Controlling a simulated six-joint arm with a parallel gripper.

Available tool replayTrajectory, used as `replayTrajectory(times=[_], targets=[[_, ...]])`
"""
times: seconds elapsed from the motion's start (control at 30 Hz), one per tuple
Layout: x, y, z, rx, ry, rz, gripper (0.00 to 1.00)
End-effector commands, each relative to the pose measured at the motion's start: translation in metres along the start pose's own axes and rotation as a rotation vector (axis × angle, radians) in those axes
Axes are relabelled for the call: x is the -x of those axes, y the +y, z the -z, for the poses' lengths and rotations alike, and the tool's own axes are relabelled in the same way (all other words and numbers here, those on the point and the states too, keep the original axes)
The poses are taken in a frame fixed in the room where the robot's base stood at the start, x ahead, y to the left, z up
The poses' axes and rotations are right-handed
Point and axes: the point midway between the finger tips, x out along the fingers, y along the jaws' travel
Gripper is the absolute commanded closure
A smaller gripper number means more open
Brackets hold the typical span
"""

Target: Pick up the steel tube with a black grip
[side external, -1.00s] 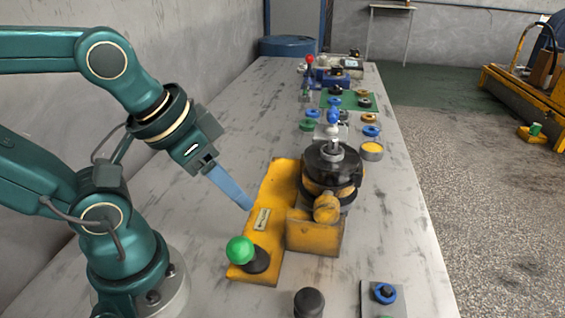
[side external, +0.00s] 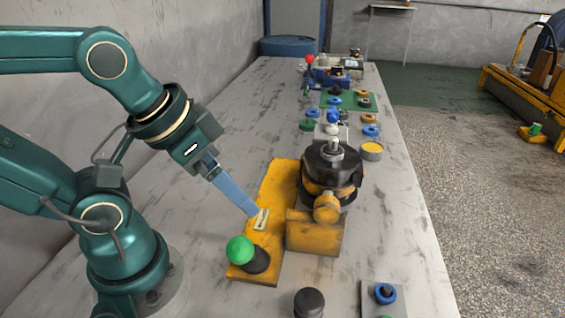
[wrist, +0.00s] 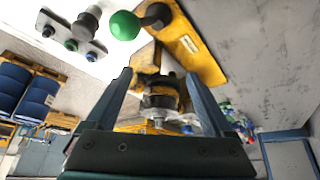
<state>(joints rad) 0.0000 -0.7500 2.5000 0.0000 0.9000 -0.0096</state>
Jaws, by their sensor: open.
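A dark upright cylinder (side external: 309,302) at the near edge in the side view is probably the steel tube with a black grip. Its steel part cannot be made out there. It seems to show in the wrist view as a grey and black piece (wrist: 87,20) at the upper left, beyond my fingers. My gripper (side external: 255,213) is open and empty, with its blue fingers pointing down over the yellow base plate (side external: 276,186). In the wrist view my gripper (wrist: 158,78) has its fingers spread wide, with the motor seen between them. The cylinder stands apart from my gripper.
A green-knobbed lever (side external: 240,250) stands on the near end of the yellow plate. The black and yellow motor (side external: 331,172) stands just right of my fingers. A small plate with a blue ring (side external: 385,293) lies at the near right. Several rings and parts lie farther back.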

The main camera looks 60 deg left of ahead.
Motion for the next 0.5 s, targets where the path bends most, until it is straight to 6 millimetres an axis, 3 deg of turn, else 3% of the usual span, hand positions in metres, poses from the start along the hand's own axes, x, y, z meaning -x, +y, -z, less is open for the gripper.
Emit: replayTrajectory(times=[0.27,0.5], targets=[[0.004,0.010,0.026,0.179,-0.016,-0.023,0.13],[-0.017,0.047,0.045,0.224,-0.157,-0.056,0.13]])
